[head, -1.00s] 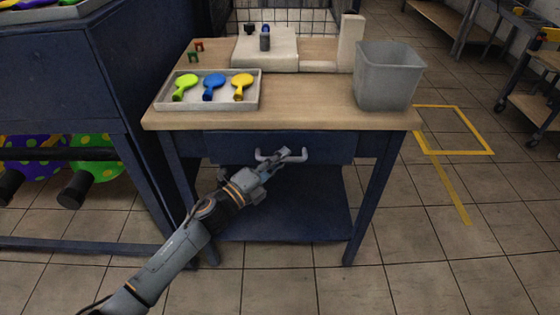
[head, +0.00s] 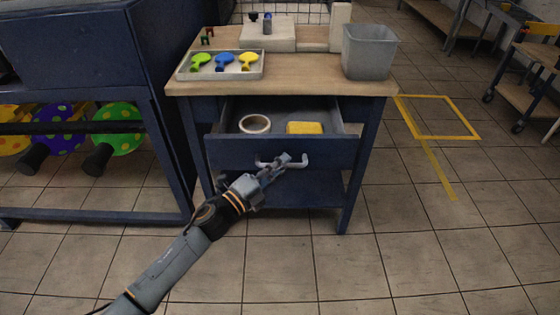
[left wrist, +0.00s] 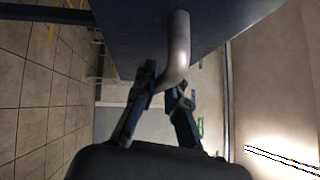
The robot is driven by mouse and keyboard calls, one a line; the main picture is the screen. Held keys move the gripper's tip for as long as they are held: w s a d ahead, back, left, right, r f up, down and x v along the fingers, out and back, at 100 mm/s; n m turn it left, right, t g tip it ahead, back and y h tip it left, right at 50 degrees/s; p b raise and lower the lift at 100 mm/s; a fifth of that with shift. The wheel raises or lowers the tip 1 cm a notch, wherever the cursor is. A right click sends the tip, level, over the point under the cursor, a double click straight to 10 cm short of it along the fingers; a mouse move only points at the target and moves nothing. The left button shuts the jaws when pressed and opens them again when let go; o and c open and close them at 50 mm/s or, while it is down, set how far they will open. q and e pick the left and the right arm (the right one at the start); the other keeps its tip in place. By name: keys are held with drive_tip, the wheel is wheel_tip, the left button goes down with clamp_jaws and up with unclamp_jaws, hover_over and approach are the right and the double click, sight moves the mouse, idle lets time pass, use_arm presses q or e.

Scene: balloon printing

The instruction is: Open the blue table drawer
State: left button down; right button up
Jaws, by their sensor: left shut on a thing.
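The blue table (head: 352,190) with a wooden top stands in the middle of the head view. Its drawer (head: 225,152) is pulled out, showing a roll of tape (head: 255,124) and a yellow object (head: 305,128) inside. My left gripper (head: 276,166) is at the drawer's light grey handle (head: 300,161), shut on it. In the left wrist view, the handle (left wrist: 178,45) runs down between the two fingers (left wrist: 160,95). My right gripper is not in view.
A grey bin (head: 369,52) stands at the tabletop's right edge. A blue rack (head: 165,140) stands to the left.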

use_arm(q)
drive_tip(key=shift+s, duration=0.1)
idle(0.3)
drive_tip(key=c, duration=1.4)
unclamp_jaws()
drive_tip(key=shift+o, duration=0.2)
drive_tip(key=v, duration=1.2)
